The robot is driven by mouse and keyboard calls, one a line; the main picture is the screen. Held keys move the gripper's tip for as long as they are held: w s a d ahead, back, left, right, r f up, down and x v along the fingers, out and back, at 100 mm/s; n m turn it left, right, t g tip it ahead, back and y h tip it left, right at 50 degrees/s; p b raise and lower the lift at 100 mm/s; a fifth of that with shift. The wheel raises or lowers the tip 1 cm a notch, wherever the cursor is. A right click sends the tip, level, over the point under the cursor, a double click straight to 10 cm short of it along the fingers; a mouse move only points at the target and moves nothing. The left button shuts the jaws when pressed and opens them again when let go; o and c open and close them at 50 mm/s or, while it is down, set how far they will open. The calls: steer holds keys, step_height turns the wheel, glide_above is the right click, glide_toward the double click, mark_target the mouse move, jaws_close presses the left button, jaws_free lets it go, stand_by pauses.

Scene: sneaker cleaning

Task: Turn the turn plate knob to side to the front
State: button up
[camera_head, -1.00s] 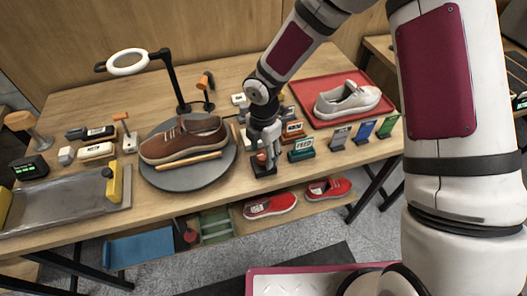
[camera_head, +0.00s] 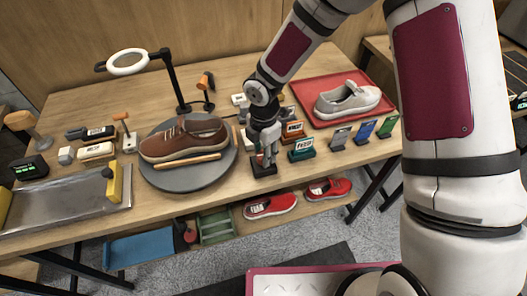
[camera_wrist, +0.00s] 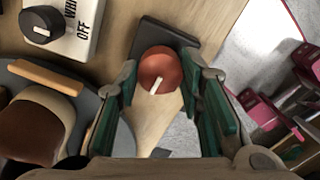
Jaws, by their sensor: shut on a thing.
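The red turn plate knob (camera_wrist: 158,68) sits on a dark square base (camera_wrist: 183,40); its white pointer mark faces the lower edge of the wrist view. My gripper (camera_wrist: 161,84) has its green-padded fingers on either side of the knob and is shut on it. In the head view my gripper (camera_head: 264,158) is low over the black knob base (camera_head: 263,171) and mostly hides the knob. The grey round turn plate (camera_head: 187,183) is left of the gripper. It carries a brown shoe (camera_head: 184,140) and a wooden-backed brush (camera_head: 188,160).
Another knob on a white panel (camera_wrist: 67,25) is close to the gripper. Small labelled blocks (camera_head: 302,149) stand at its right. A red tray (camera_head: 368,85) holds a grey shoe (camera_head: 346,101). A ring lamp (camera_head: 128,62) stands behind the plate. Red shoes (camera_head: 270,206) lie below.

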steer(key=m, duration=0.9)
steer(key=shift+b, duration=0.35)
steer(key=m, duration=0.9)
steer(key=shift+m, duration=0.3)
steer(key=m+p, duration=0.1)
steer(key=m, duration=0.3)
steer(key=shift+s, duration=0.1)
steer(key=m+p, duration=0.1)
steer(key=m, duration=0.7)
steer(key=shift+m+p, duration=0.3)
steer(key=shift+p, duration=0.1)
steer(key=shift+m+p, duration=0.35)
steer(key=shift+m, duration=1.45)
